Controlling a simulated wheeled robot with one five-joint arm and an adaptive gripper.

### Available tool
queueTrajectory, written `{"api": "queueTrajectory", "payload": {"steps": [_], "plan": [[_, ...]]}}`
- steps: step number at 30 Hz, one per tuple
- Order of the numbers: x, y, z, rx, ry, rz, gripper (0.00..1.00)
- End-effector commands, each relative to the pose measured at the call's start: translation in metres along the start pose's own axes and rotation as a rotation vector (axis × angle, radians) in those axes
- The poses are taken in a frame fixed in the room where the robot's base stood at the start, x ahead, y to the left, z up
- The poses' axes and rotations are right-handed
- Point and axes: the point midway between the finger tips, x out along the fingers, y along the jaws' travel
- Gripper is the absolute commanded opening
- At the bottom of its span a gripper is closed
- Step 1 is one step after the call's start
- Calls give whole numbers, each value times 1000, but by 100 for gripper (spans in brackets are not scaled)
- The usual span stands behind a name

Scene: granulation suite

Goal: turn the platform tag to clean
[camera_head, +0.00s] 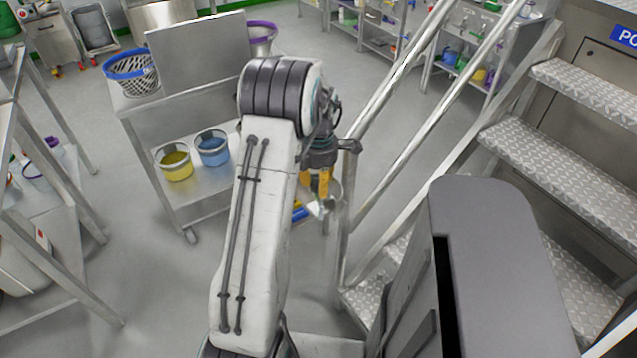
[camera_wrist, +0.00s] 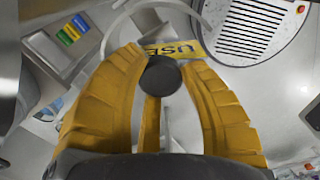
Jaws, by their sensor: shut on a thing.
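My gripper (camera_head: 318,190) hangs by the stair's handrail post in the head view, with its yellow fingers pointing down. In the wrist view my gripper (camera_wrist: 160,65) is shut, and a dark round piece sits between its fingers. In the head view small pale and blue patches lie by the fingertips, too small to read.
Metal platform steps (camera_head: 560,155) and a handrail (camera_head: 400,130) stand on the right, close to my arm. A steel cart (camera_head: 150,107) with a yellow bucket (camera_head: 175,166) and a blue bucket (camera_head: 213,150) is to the left. Open floor lies between the cart and the left-hand frame.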

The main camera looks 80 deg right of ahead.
Motion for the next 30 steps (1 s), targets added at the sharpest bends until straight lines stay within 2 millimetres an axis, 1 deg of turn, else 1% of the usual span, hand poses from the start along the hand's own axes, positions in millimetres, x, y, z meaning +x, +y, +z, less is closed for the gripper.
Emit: {"api": "queueTrajectory", "payload": {"steps": [1, 18, 19, 27, 30], "plan": [[4, -4, -1, -7, 6, -11, 6], [3, -3, 0, -30, 5, -10, 6], [3, -3, 0, -30, 5, -10, 42], [1, -1, 0, -31, 2, -4, 65], [1, -1, 0, -32, 1, -2, 65]]}}
